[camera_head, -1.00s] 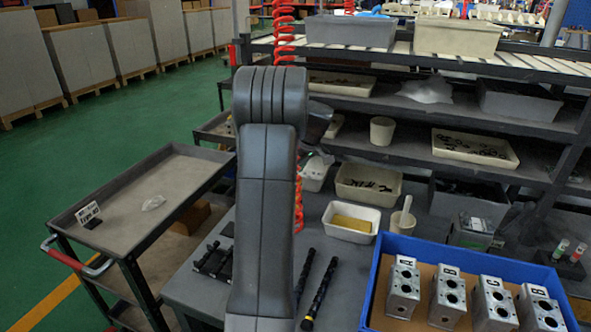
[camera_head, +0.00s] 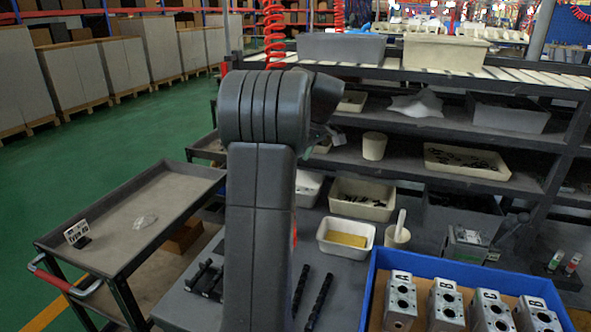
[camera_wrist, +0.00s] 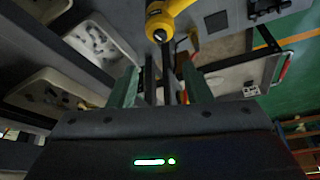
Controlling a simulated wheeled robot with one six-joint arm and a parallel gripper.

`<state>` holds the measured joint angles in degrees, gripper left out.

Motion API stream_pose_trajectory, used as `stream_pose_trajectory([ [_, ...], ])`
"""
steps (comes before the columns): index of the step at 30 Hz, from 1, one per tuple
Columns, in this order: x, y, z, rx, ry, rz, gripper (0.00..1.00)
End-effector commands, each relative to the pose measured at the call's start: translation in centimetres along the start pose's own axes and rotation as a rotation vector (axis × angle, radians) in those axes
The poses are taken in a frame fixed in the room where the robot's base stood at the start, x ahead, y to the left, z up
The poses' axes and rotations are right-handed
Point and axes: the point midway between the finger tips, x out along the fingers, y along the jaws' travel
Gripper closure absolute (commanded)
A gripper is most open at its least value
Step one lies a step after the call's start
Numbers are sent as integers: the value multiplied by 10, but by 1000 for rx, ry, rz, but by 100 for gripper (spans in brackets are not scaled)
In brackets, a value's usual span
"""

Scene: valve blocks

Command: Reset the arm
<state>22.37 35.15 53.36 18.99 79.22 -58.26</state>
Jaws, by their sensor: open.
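My gripper (camera_wrist: 160,76) shows in the wrist view with its two greenish fingers spread apart and nothing seen between them. In the head view my dark grey arm stands upright in the middle, its upper joint bent away from the camera; the gripper itself is hidden behind it. Valve blocks marked with letters, such as the A block (camera_head: 400,302), stand upright in a row in the blue crate (camera_head: 462,262) at lower right, apart from my arm.
A grey cart (camera_head: 100,205) with a small sign (camera_head: 77,233) stands at left. Shelves (camera_head: 420,122) rise behind.

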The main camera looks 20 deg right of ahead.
Motion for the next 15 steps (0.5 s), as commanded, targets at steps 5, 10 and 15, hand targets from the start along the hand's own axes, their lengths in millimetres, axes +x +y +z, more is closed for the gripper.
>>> stream_pose_trajectory([
  [5,-11,0,0,0,0,0,55],
  [10,-12,0,0,0,-1,0,55],
  [15,-11,0,0,0,-1,-1,55],
])
